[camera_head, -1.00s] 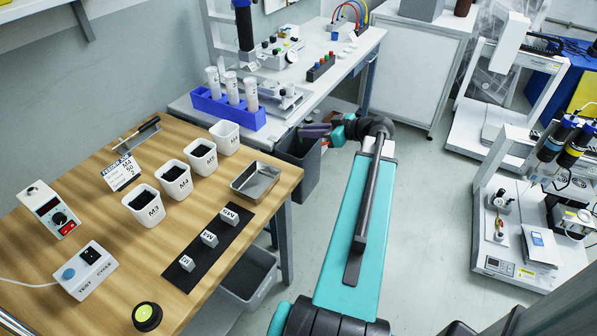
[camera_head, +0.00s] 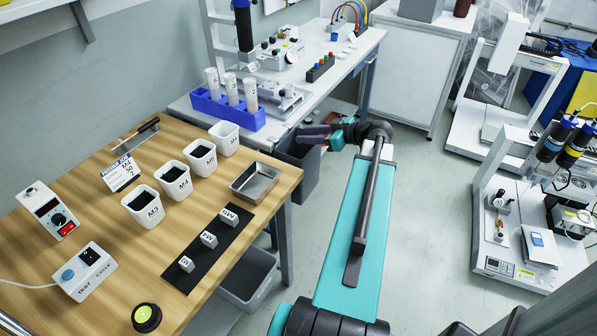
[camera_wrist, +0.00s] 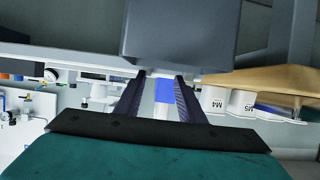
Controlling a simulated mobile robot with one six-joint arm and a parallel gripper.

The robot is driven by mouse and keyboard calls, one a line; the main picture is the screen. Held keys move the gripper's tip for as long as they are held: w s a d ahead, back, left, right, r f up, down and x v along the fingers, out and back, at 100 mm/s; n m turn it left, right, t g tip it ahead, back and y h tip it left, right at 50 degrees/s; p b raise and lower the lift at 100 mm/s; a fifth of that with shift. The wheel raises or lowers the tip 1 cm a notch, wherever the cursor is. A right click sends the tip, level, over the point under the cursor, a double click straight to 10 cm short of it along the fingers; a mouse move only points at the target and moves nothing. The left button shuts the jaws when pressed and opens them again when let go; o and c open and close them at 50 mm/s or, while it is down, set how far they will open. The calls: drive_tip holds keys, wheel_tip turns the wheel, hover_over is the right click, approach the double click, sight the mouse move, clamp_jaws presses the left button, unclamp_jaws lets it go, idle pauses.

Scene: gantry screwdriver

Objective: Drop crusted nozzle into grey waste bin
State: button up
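My gripper (camera_head: 314,136) is above a dark grey bin (camera_head: 306,172) in the gap between the wooden table and the white bench. In the wrist view my gripper (camera_wrist: 161,84) has its two dark fingers apart, with a clear gap and nothing visible between them. A grey box-like body (camera_wrist: 180,32) fills the top of that view, just beyond the fingertips; it looks like the bin. The crusted nozzle cannot be made out in either view. The inside of the bin is hidden.
The wooden table (camera_head: 95,205) holds white cups (camera_head: 148,207), a metal tray (camera_head: 255,182) and a black strip with labelled blocks. A blue rack (camera_head: 228,110) with tubes stands on the white bench (camera_head: 345,62). Another grey bin (camera_head: 262,289) sits below the table.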

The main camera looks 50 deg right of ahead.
drive_tip(key=shift+s, duration=0.1)
drive_tip(key=v, duration=1.3)
drive_tip(key=shift+s+d, duration=0.15)
drive_tip(key=shift+s, duration=0.15)
drive_tip(key=shift+s, duration=0.1)
idle(0.4)
